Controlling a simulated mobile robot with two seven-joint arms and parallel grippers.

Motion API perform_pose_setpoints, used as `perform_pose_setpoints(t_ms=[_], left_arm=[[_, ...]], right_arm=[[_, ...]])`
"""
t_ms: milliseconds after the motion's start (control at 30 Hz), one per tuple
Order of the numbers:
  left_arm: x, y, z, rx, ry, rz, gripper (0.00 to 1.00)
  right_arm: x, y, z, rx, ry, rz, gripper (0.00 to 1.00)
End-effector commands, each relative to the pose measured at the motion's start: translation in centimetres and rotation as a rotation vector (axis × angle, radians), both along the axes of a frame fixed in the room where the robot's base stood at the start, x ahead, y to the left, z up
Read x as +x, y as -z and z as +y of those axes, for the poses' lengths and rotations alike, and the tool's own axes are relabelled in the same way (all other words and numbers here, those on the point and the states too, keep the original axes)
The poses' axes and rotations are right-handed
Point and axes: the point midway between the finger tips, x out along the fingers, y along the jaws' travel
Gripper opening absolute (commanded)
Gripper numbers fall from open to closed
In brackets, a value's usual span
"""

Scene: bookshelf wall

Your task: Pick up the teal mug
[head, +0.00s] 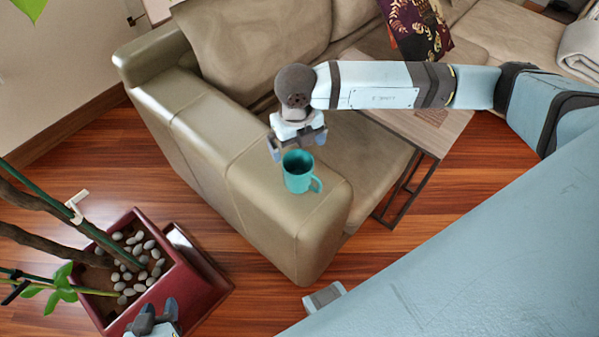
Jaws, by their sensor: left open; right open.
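The teal mug (299,178) stands upright on the front part of the sofa armrest (215,150). Its handle points to the lower right in the picture, and its open top faces up. My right gripper (298,147) is open and empty, with its fingers at the mug's far side, close to the rim. I cannot tell whether they touch the mug. My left gripper (158,313) is open at the bottom edge, in front of the plant pot and well away from the mug.
A dark red planter (190,290) with pebbles and stems stands at the lower left. A small side table (425,132) is right of the armrest, partly hidden by my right arm. A large cushion (250,45) leans behind the armrest. Wooden floor (265,295) is clear before the sofa.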

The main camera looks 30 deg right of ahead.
Motion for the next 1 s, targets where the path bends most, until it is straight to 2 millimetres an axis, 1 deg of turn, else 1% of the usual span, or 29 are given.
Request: perform_pose_setpoints(t_ms=[33, 100, 333, 600, 700, 933, 967, 1000], left_arm=[[0.0, 0.1, 0.1, 0.004, 0.002, 0.001, 0.43], [-0.1, 0.2, 0.2, 0.008, 0.004, 0.001, 0.43], [-0.1, 0.3, 0.4, 0.012, 0.006, 0.002, 0.43], [0.0, 0.3, 0.1, 0.005, 0.001, 0.002, 0.43], [0.0, 0.2, 0.0, 0.001, -0.002, 0.001, 0.43], [0.1, 0.2, -0.2, -0.004, -0.004, 0.000, 0.43], [0.1, 0.2, -0.2, -0.004, -0.004, 0.000, 0.43], [0.1, 0.2, -0.2, -0.004, -0.004, 0.000, 0.43]], right_arm=[[0.0, 0.9, 0.0, -0.001, 0.000, 0.002, 1.00], [0.0, 1.8, 0.0, 0.001, 0.001, 0.002, 1.00], [-0.1, 3.5, -0.1, 0.001, 0.000, 0.001, 1.00], [-0.2, 7.3, -0.4, 0.001, -0.001, 0.002, 1.00], [-0.2, 7.9, -0.4, 0.002, 0.000, 0.001, 1.00], [-0.2, 8.0, -0.4, 0.003, 0.000, 0.001, 1.00], [-0.2, 8.0, -0.4, 0.003, 0.000, 0.001, 0.93], [-0.2, 8.0, -0.4, 0.003, 0.000, 0.001, 0.84]])
